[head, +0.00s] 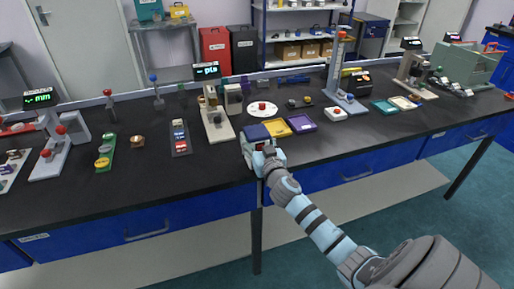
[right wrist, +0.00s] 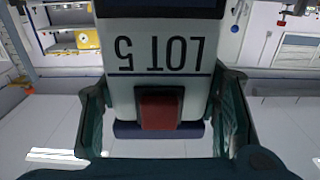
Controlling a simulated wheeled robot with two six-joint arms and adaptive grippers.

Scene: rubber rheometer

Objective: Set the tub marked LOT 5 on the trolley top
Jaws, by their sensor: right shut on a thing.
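The tub (head: 250,146), white with a dark blue lid, is at the front edge of the black bench. Its LOT 5 label shows upside down in the right wrist view (right wrist: 160,85), with a reddish block on its face below the lettering. My right gripper (head: 268,152) is shut on the tub, with its fingers on either side in the wrist view (right wrist: 163,108). I cannot tell whether the tub touches the bench. A grey trolley-like stand (head: 165,26) is at the back left, with a teal box and a yellow box on top. My left gripper is not in view.
The black bench (head: 330,150) has clear room along its front. Behind the tub are a yellow tray (head: 278,128), a purple tray (head: 302,124), a white round plate (head: 262,109) and a gauge stand (head: 216,122). Red and black cases (head: 214,45) stand beyond.

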